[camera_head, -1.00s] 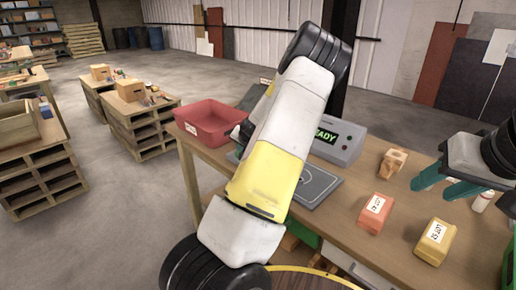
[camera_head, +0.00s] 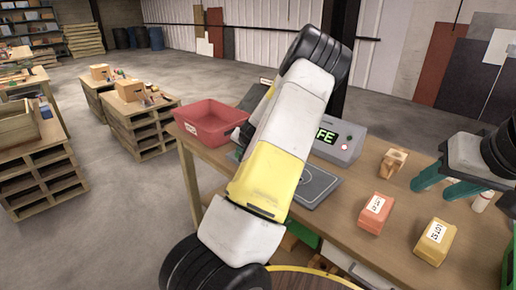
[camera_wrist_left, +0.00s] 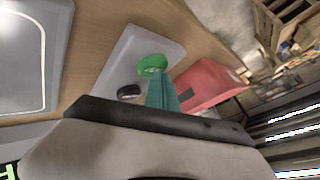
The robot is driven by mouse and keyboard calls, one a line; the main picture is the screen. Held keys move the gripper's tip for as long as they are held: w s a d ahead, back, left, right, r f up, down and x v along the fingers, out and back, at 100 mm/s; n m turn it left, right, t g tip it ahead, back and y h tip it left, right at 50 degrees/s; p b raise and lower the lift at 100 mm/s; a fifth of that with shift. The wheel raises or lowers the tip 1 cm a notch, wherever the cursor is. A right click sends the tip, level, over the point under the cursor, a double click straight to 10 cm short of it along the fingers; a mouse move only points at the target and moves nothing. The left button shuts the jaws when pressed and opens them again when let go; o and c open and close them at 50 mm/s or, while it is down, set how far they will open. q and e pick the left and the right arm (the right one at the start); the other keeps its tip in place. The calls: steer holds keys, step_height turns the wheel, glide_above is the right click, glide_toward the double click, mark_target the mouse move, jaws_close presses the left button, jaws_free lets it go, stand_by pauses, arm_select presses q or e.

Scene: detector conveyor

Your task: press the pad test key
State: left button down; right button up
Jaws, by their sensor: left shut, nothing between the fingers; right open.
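In the left wrist view a green round key (camera_wrist_left: 152,64) sits on a light grey plate (camera_wrist_left: 135,45), beside a small black part (camera_wrist_left: 129,91). The teal fingers of my left gripper (camera_wrist_left: 161,82) are shut and empty, with their tips at the green key's edge; I cannot tell whether they touch it. In the head view my left arm hides the key and most of that gripper. The grey detector console (camera_head: 347,146) shows green letters ending in "FE", partly covered by my arm. My right gripper (camera_head: 432,186) is open and empty above the table's right side.
A dark grey outlined pad (camera_head: 320,187) lies before the console. A red bin (camera_head: 205,127) stands at the table's left end. A wooden block (camera_head: 393,162), a red labelled box (camera_head: 375,213) and a yellow labelled box (camera_head: 435,241) stand on the right of the table (camera_head: 345,235).

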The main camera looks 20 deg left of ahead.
stand_by(0.4)
arm_select(q)
steer(key=shift+r, duration=0.75)
steer(key=shift+r, duration=2.55)
